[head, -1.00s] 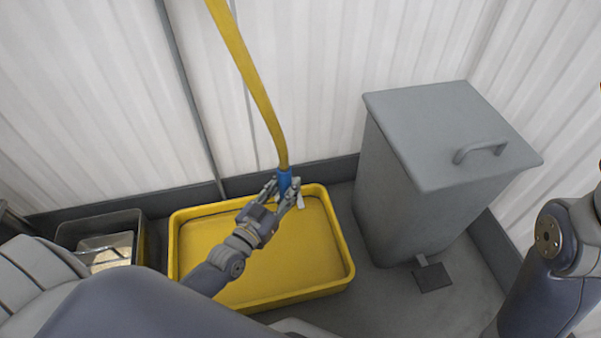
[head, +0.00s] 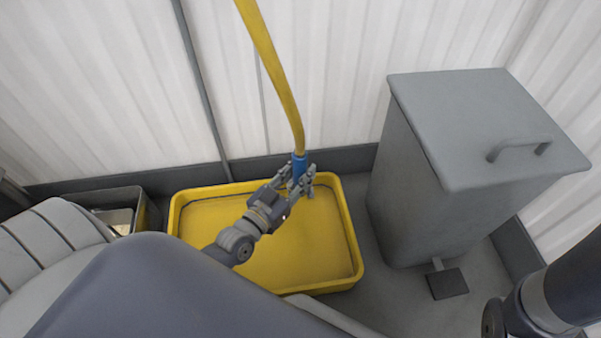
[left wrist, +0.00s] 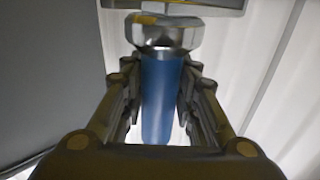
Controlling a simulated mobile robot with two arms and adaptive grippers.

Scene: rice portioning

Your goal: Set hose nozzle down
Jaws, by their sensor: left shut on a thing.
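The hose nozzle has a blue grip (head: 299,166) and hangs upright at the lower end of a yellow hose (head: 272,62). My left gripper (head: 298,184) is shut on the blue grip, over the far right part of a yellow tray (head: 352,240). In the left wrist view the blue grip (left wrist: 160,95) stands between both fingers, with a metal collar (left wrist: 162,32) at its top edge. The nozzle's lower end is hidden behind the fingers in the head view. My right gripper is not in view; only part of my right arm shows at lower right.
A grey pedal bin (head: 440,150) stands right of the tray, its lid shut and its pedal (head: 447,284) on the floor side. A dark box (head: 146,212) is left of the tray. A white corrugated wall (head: 340,60) closes off the back. The tray floor looks clear.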

